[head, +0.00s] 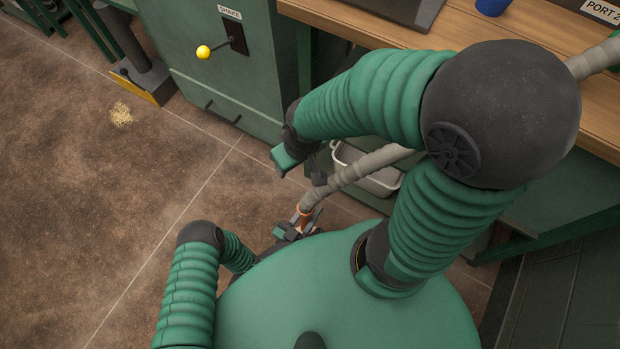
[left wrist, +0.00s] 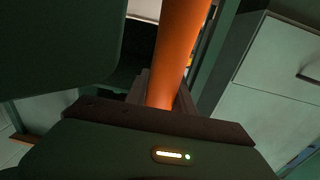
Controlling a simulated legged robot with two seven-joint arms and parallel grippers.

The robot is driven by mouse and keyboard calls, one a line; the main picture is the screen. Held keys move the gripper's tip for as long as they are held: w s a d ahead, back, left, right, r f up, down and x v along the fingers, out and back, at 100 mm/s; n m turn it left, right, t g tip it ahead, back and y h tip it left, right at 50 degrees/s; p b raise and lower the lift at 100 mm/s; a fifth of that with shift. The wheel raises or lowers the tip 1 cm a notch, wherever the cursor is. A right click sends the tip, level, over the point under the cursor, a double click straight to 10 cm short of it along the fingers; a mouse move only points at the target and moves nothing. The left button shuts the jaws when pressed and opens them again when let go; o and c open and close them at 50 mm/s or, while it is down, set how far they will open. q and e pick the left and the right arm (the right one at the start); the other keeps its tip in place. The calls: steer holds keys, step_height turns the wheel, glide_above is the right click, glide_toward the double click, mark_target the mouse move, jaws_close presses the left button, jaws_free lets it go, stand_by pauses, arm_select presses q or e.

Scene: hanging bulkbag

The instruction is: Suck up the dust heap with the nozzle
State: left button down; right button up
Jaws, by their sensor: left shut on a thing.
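The dust heap (head: 121,114) is a small pale yellow pile on the brown floor at the upper left of the head view. My left gripper (head: 298,226) is low in front of my body, shut on the orange nozzle (head: 304,211). The orange tube also shows between the jaws in the left wrist view (left wrist: 178,55). The nozzle's far end is hidden. A grey ribbed hose (head: 345,175) runs from it up to the right, behind my right arm. My right gripper (head: 311,174) hangs beside the hose; I cannot tell its jaw state or whether it touches the hose.
A green cabinet with a yellow-knobbed lever (head: 204,52) stands at the back. A post on a yellow-edged base (head: 150,88) is close to the heap. A wooden bench (head: 450,28) runs along the right, with a grey bin (head: 380,180) below it. The left floor is clear.

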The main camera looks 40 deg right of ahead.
arm_select(q)
step_height(320, 180, down, 11)
steer(key=b, duration=0.9)
steer(key=shift+s+a, duration=0.15)
steer(key=shift+a, duration=0.05)
arm_select(e)
steer(key=s+x, duration=0.2)
steer(key=x, duration=0.7)
steer(key=shift+a+f, duration=0.3)
steer(key=shift+f, duration=0.35)
arm_select(q)
steer(key=shift+r, duration=0.15)
arm_select(e)
steer(key=shift+r, duration=0.15)
arm_select(q)
step_height(320, 180, up, 10)
steer(key=p, duration=0.9)
arm_select(e)
steer(key=w+v, duration=0.2)
steer(key=v, duration=0.6)
steer(key=shift+r, duration=0.6)
arm_select(q)
steer(key=shift+w, duration=0.2)
arm_select(e)
steer(key=shift+s, duration=0.1)
